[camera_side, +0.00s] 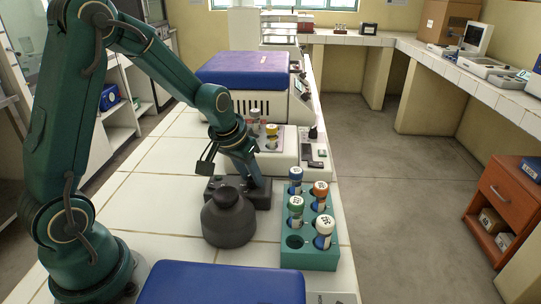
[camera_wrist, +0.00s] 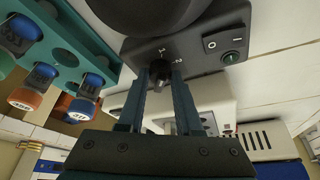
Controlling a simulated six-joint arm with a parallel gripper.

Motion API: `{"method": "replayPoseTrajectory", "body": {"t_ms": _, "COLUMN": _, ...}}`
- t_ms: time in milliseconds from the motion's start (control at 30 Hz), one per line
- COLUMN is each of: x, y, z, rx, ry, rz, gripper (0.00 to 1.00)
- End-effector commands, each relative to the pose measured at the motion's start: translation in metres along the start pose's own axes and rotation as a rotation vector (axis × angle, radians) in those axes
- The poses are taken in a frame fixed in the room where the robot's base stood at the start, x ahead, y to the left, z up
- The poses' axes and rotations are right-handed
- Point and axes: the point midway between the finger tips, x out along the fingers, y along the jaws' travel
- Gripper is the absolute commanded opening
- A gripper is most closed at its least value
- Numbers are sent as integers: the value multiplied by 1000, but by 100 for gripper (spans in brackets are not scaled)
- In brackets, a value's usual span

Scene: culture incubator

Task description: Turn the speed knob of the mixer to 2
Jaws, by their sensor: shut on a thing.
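The mixer is dark grey, with a round head (camera_side: 228,217) and a flat base (camera_wrist: 198,45). In the wrist view its speed knob (camera_wrist: 159,69) is small and black, with the marks 1 and 2 beside it on the base. My gripper (camera_wrist: 160,78) points at the base and is shut on the knob, one finger on each side. The knob's pointer is too small and dark to read. In the side view my gripper (camera_side: 254,184) reaches down behind the round head, and the knob is hidden there.
A teal rack (camera_side: 309,256) with several capped tubes stands close to the mixer's right. A switch marked O and I and a green-lit button (camera_wrist: 231,57) are on the base. A blue-lidded machine (camera_side: 245,65) stands behind, and a blue lid (camera_side: 220,285) lies in front.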

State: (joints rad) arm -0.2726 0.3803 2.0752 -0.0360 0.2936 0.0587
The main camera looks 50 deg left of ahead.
Motion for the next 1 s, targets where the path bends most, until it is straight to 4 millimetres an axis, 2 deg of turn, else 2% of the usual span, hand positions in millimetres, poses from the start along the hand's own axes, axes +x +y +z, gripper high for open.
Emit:
{"method": "replayPoseTrajectory", "body": {"t_ms": 667, "x": 0, "y": -3, "z": -1, "rx": 383, "ry": 0, "rz": 160, "gripper": 0}}
{"method": "replayPoseTrajectory", "body": {"t_ms": 1000, "x": 0, "y": -4, "z": -2, "rx": 633, "ry": 1, "rz": 264, "gripper": 0}}
